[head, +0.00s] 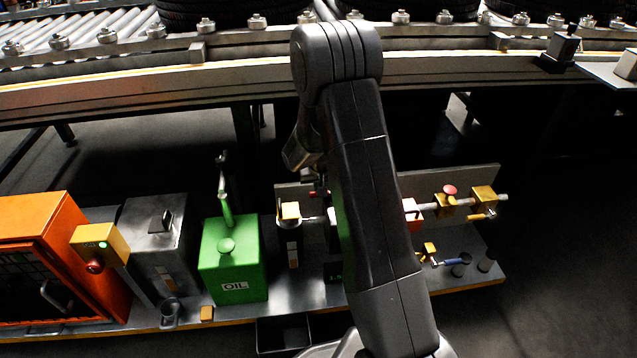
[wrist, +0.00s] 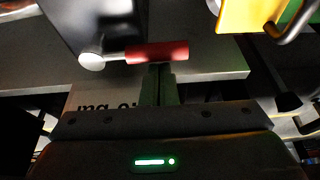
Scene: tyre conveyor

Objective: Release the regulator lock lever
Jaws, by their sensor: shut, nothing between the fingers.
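In the wrist view a lever with a red grip (wrist: 157,53) sticks out sideways from a rounded metal end (wrist: 92,57) beside a dark block (wrist: 100,20). It looks like the regulator lock lever. My gripper (wrist: 158,72) is shut with its fingertips just below the red grip in the picture. I cannot tell whether they touch it. Nothing is between the fingers. In the head view my arm covers the gripper and most of the regulator area; a small bit of red (head: 318,193) shows at the arm's left edge.
A green oil can (head: 233,265), a grey box (head: 155,240) and an orange cabinet (head: 40,250) stand left on the bench. A yellow valve block (head: 483,198) on a pipe is at the right. The conveyor rail (head: 200,75) runs behind. In the wrist view a yellow part (wrist: 245,15) hangs at upper right.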

